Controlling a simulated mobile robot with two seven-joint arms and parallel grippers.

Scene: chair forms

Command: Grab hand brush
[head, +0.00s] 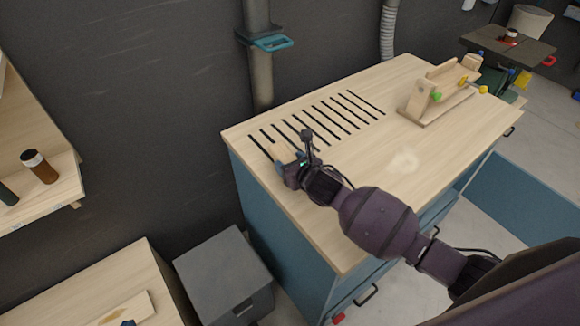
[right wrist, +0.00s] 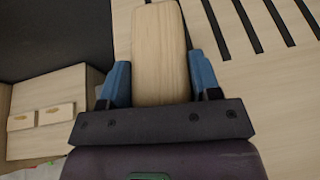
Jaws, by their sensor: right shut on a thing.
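The hand brush, seen as a pale wooden block (right wrist: 160,45), lies between the two blue fingers of my right gripper (right wrist: 162,85) in the right wrist view. The fingers are shut on its sides. In the head view my right gripper (head: 287,163) is at the left end of the wooden workbench top (head: 385,150), beside the dark slots. The wooden brush (head: 281,151) shows there just past the fingers. Its underside and any bristles are hidden. My left gripper is not in view.
A wooden clamp fixture (head: 435,95) stands at the bench's far right. Dark slots (head: 320,118) run along its back. A grey bin (head: 222,275) stands on the floor left of the bench. A shelf with a brown jar (head: 40,168) is at the left. The bench's middle is mostly clear.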

